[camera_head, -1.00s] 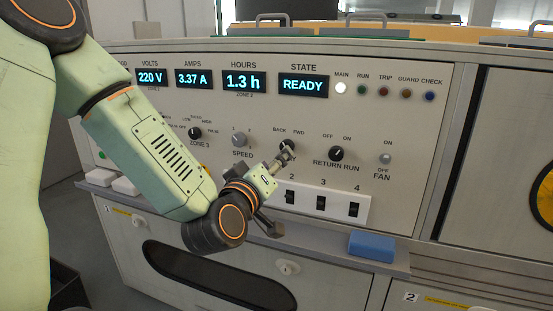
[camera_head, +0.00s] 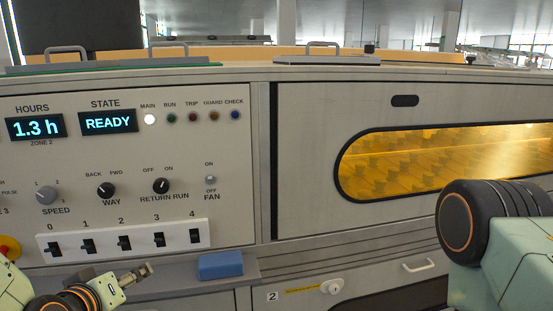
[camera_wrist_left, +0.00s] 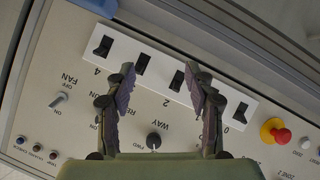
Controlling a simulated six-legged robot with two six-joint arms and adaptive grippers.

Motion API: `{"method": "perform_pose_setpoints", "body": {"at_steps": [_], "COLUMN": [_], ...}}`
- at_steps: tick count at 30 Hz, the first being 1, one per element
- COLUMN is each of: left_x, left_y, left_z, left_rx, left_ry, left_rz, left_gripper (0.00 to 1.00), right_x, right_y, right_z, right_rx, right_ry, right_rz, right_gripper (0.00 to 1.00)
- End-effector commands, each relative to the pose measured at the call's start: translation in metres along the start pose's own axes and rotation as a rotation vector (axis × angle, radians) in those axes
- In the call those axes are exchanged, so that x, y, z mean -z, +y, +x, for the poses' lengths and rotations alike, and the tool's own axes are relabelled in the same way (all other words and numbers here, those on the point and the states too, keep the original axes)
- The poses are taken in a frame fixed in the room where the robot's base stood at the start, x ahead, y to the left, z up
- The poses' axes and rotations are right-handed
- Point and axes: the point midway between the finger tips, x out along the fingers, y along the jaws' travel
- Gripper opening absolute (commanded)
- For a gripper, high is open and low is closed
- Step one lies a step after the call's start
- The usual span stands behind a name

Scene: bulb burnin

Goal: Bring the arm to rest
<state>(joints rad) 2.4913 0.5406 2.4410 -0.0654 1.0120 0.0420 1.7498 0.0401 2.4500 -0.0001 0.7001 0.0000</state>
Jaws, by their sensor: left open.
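My left gripper (camera_head: 138,273) shows low at the left of the head view, in front of the control panel (camera_head: 235,135) and below its switch row (camera_head: 203,232). In the wrist view my left gripper (camera_wrist_left: 159,75) has its two fingers spread with nothing between them. Behind the fingers lie the switch row (camera_wrist_left: 214,82) and the WAY knob (camera_wrist_left: 153,141). My left gripper holds nothing. I cannot tell its exact distance from the panel. A link of my right arm shows at the right edge; its gripper is out of view.
The display (camera_head: 108,122) reads READY and the white MAIN lamp (camera_head: 149,119) is lit. A blue block (camera_head: 220,265) lies on the ledge. A red emergency button (camera_wrist_left: 281,135) sits beside the switches. An amber-lit window (camera_head: 440,160) is at the right.

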Motion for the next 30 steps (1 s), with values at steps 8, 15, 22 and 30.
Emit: {"method": "perform_pose_setpoints", "body": {"at_steps": [8,15,22,30], "left_x": [-0.161,-0.271,-0.314,-0.319], "left_y": [-0.055,-0.106,-0.128,-0.131], "left_z": [-0.034,-0.11,-0.155,-0.16], "left_rx": [0.156,0.254,0.277,0.282], "left_ry": [-0.51,-0.882,-1.03,-1.046], "left_rz": [0.232,0.4,0.466,0.463], "left_gripper": [0.54,0.54,0.54,0.54], "right_x": [0.0,0.0,0.0,0.0], "right_y": [0.0,0.0,0.0,0.0], "right_z": [-0.018,-0.032,-0.038,-0.038], "right_rx": [0.0,0.0,0.0,0.0], "right_ry": [0.0,0.0,0.0,0.0], "right_rz": [0.0,0.0,0.0,0.0], "right_gripper": [0.0,0.0,0.0,0.0]}}
